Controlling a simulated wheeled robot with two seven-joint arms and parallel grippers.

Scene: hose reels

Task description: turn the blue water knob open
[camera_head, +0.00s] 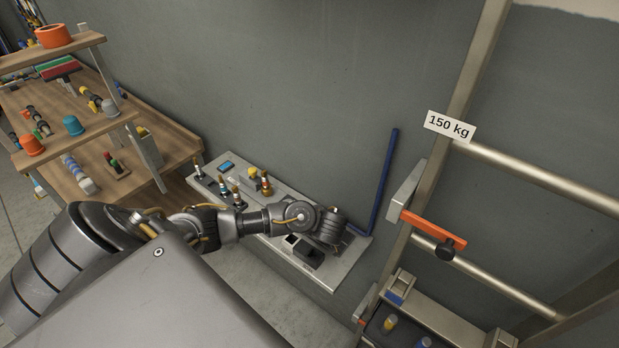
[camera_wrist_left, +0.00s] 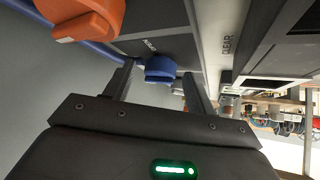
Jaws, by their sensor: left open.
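The blue knob (camera_wrist_left: 160,69) shows in the left wrist view, mounted on a dark panel with small lettering beside it. My left gripper (camera_wrist_left: 159,80) is open, with one finger on each side of the knob. I cannot tell whether either finger touches it. In the head view my left arm reaches over the wall shelf, and its gripper end (camera_head: 333,232) is near the shelf's right part. The knob is hidden from the head view. My right gripper is not in view.
An orange knob (camera_wrist_left: 88,17) sits close by in the left wrist view. A blue pipe (camera_head: 385,180) stands against the wall at the shelf's right. The grey shelf (camera_head: 318,279) carries small parts. A ladder-like frame (camera_head: 433,185) stands to the right, a wooden workbench (camera_head: 160,165) to the left.

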